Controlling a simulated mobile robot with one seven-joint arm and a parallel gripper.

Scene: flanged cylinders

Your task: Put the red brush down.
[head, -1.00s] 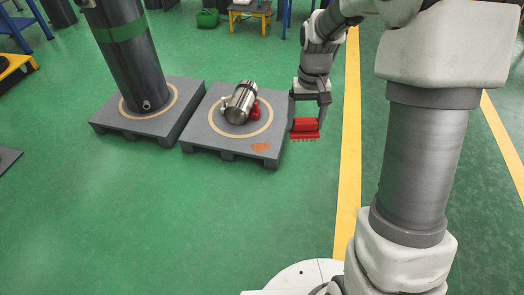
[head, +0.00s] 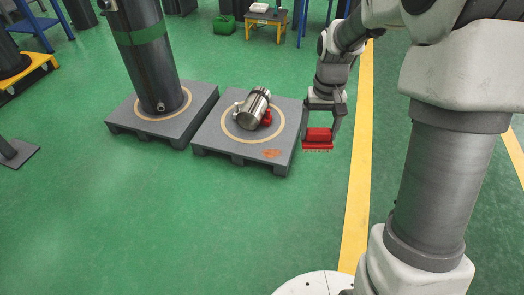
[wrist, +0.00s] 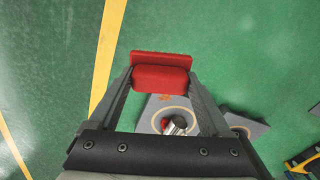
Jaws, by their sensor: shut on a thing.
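The red brush (head: 318,137) is between the fingers of my gripper (head: 321,128), bristles facing down. My gripper is shut on it and holds it beside the right edge of the nearer grey pallet in the head view. In the wrist view the red brush (wrist: 161,72) spans the gap between both fingertips (wrist: 160,80). Green floor shows beneath and beyond it. The brush looks to be above the floor, but its exact height is hard to tell.
A grey pallet (head: 222,151) bears a tilted metal cylinder (head: 252,108) with a red part, inside a tan ring. A second pallet (head: 120,122) bears a tall dark cylinder (head: 149,60) with a green band. A yellow line (head: 357,190) runs along the floor. Green floor in front is clear.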

